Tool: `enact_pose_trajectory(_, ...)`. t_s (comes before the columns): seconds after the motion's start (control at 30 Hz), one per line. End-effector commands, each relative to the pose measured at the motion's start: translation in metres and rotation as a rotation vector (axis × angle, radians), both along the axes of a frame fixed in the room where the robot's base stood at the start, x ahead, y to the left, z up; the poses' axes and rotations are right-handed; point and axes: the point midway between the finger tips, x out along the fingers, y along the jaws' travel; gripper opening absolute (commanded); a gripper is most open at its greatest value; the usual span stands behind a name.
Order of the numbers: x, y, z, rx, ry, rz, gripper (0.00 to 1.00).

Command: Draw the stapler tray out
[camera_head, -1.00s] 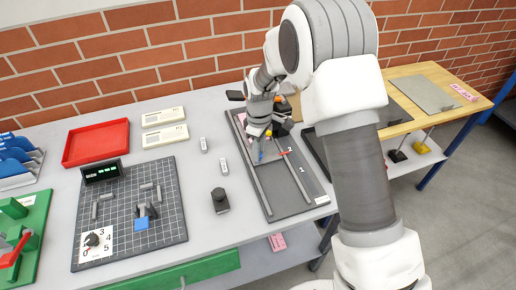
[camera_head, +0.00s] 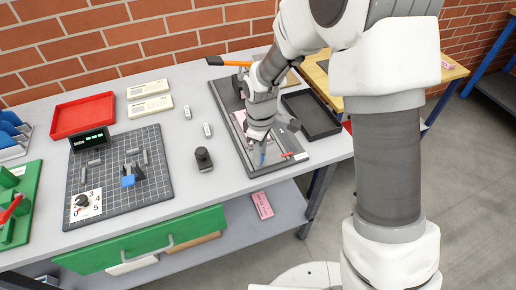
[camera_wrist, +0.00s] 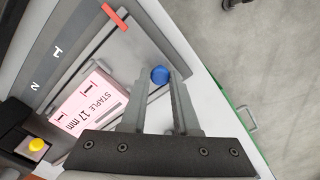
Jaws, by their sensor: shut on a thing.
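The stapler tray (camera_wrist: 128,52) is a grey sliding plate on a dark base (camera_head: 224,98) at the right end of the bench. A pink card reading "STAPLE 17 mm" (camera_wrist: 88,104) lies on it. A blue knob (camera_wrist: 159,74) stands between my fingertips in the wrist view. My gripper (camera_head: 262,157) is shut on this knob, near the base's near end. It also shows in the wrist view (camera_wrist: 160,82). A red pointer (camera_wrist: 115,18) lies beside the number marks. My wrist hides part of the tray in the head view.
A black block with a yellow button (camera_wrist: 36,145) stands at the card's far side. An empty black tray (camera_head: 318,132) lies right of the base. A dark-knobbed weight (camera_head: 204,160) and gridded board (camera_head: 75,195) are to the left. Open floor lies beyond the bench edge.

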Motion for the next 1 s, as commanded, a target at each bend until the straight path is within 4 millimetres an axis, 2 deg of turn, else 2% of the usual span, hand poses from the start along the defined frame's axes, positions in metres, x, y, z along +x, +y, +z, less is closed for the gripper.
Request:
enact_pose_trajectory(0.57, -0.0062, -0.0033, 0.0001, -0.003, 0.006, -0.001, 0.00)
enact_pose_trajectory(0.6, -0.0065, -0.0034, 0.0001, -0.003, 0.006, -0.001, 0.34)
enact_pose_trajectory(0.73, -0.0058, -0.0031, 0.0000, -0.002, 0.005, -0.001, 0.58)
enact_pose_trajectory(1.0, -0.0045, -0.0023, 0.0004, -0.001, 0.001, 0.000, 0.59)
